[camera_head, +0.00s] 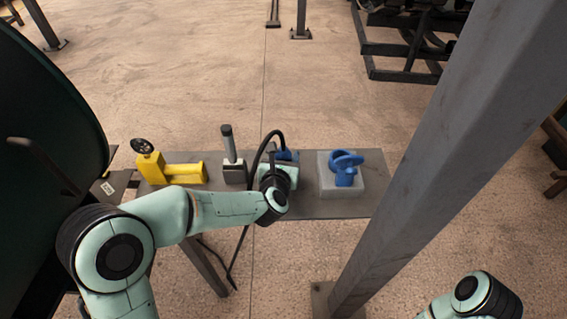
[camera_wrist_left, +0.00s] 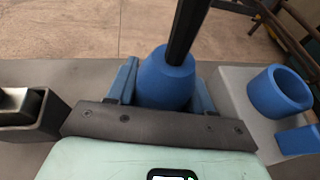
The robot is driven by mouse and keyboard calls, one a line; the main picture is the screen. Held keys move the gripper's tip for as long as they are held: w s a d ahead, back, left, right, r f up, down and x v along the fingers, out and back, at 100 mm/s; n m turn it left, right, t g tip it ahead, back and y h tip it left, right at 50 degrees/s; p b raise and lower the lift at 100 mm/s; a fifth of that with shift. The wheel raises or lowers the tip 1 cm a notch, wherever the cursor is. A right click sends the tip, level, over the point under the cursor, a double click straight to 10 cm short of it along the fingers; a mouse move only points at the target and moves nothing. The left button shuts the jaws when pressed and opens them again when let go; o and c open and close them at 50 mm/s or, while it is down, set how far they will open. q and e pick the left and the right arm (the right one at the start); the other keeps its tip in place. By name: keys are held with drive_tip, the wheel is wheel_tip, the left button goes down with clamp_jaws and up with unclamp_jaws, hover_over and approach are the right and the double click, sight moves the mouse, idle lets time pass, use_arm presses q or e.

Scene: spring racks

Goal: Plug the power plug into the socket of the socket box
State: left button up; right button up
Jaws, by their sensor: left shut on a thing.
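The blue power plug (camera_wrist_left: 165,78) with a thick black cable (camera_wrist_left: 188,28) is between the fingers of my left gripper (camera_wrist_left: 163,90), which is shut on it. In the head view a bit of the plug (camera_head: 285,155) shows behind my left wrist, and its tip is hidden. The pale grey socket box (camera_head: 350,190) stands on the table to the right of my left gripper, apart from it. Its blue socket (camera_head: 344,170) has a raised round part on top. The box also shows at the right of the wrist view (camera_wrist_left: 238,110). My right gripper is out of view.
The narrow grey table (camera_head: 310,208) also bears a yellow tool (camera_head: 180,170) and a grey block with an upright dark handle (camera_head: 232,170), both left of my gripper. A thick slanting grey post (camera_head: 440,150) stands just right of the table. The cable hangs below the table.

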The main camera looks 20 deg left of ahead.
sight(285, 147)
use_arm(q)
drive_tip(key=shift+r, duration=0.2)
wheel_tip(285, 147, up, 9)
drive_tip(key=shift+f+p, duration=0.15)
drive_tip(key=shift+p, duration=0.95)
wheel_tip(285, 147, up, 10)
drive_tip(key=p, duration=0.3)
drive_tip(key=w+d+f+m+g+h+p, duration=0.1)
drive_tip(key=d+m+g+h, duration=0.2)
drive_tip(key=d+m+h, duration=0.3)
drive_tip(key=w+d+f+m+g+h+p, duration=0.2)
drive_tip(key=d+m+h, duration=0.4)
drive_tip(key=d, duration=0.4)
drive_tip(key=shift+w+f+g+h, duration=0.25)
drive_tip(key=shift+g+h, duration=0.05)
drive_tip(key=shift+g, duration=0.2)
wheel_tip(285, 147, down, 6)
drive_tip(key=b, duration=0.3)
drive_tip(key=shift+r+b, duration=0.1)
drive_tip(key=shift+b, duration=0.3)
